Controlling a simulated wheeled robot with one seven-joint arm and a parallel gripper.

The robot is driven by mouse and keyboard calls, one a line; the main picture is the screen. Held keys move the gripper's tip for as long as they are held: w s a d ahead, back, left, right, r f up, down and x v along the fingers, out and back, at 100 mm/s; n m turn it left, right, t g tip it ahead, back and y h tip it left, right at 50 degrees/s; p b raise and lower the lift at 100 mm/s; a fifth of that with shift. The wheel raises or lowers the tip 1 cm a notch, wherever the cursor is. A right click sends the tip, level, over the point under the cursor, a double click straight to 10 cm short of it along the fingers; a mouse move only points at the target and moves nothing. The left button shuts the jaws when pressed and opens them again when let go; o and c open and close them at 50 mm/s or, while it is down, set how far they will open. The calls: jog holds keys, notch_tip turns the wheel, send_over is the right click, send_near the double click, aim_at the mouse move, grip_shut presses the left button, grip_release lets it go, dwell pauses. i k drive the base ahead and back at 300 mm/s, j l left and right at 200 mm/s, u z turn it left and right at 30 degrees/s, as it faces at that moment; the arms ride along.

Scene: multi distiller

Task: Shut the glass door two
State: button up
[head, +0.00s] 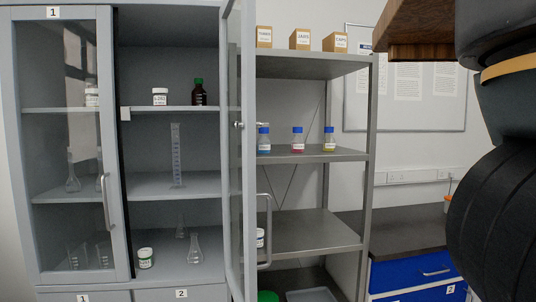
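A grey cabinet (171,11) stands on the left with two glass doors. The left glass door (62,190), labelled 1, is shut over the left part. Glass door two (249,130) is swung wide open and shows almost edge-on, sticking out toward me at the cabinet's right side. Its vertical bar handle (268,232) is on the door's right-hand face, low down. The cabinet's right compartment is uncovered. My gripper is not in view; a black part of my arm fills the right edge.
The open compartment holds bottles, a graduated cylinder (177,156) and flasks. A grey metal shelf rack (310,154) with bottles and boxes stands close behind the open door. A dark counter (405,232) with blue drawers (416,272) is at the right.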

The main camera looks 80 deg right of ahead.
aim_at(237, 18)
jog(key=k+l, duration=0.1)
jog(key=l, duration=0.3)
jog(key=k+l+z, duration=0.1)
jog(key=l, duration=0.3)
jog(key=k+l, duration=0.15)
jog(key=l, duration=0.25)
jog(key=l+z, duration=0.1)
jog(key=l, duration=0.8)
jog(key=i, duration=0.05)
